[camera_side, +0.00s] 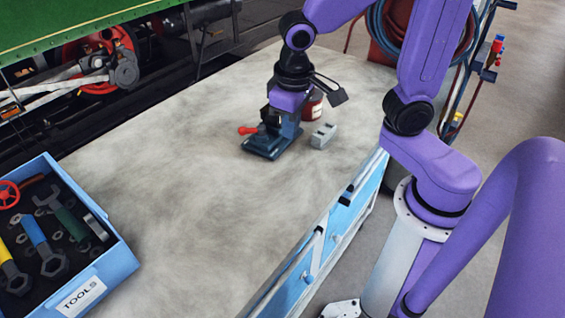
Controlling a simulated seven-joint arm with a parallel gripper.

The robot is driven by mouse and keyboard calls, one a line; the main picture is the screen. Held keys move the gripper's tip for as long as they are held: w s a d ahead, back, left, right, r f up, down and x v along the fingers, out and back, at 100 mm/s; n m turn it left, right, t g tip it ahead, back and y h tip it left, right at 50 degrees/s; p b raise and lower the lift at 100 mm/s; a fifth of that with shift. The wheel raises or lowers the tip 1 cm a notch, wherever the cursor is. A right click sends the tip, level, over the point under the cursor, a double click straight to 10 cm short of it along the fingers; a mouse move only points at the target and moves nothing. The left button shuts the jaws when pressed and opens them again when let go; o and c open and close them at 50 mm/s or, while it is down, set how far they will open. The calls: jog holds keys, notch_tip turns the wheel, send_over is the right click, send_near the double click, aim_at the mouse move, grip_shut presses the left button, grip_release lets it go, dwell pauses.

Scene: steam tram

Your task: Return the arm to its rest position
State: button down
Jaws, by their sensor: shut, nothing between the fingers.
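My gripper (272,118) points down at the far part of the workbench, at a small dark blue fixture (262,150) with a red-tipped lever (247,130). The fingers overlap the fixture in this view, so their tips are hard to make out and I cannot tell whether they touch it. My gripper is shut with nothing in it. My purple arm is bent over the bench from its column at the right.
A grey block (322,136) and a dark red can (312,105) stand close right of the fixture. A blue tool box (122,262) with several tools sits at the left front. The grey bench top (180,200) between is clear. A green steam tram (60,22) stands behind.

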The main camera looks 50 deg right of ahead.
jog(key=s+d+n+g+y, duration=0.1)
jog(key=s+d+n, duration=0.1)
jog(key=s+n, duration=0.8)
jog(key=s, duration=0.4)
jog(key=shift+f, duration=0.25)
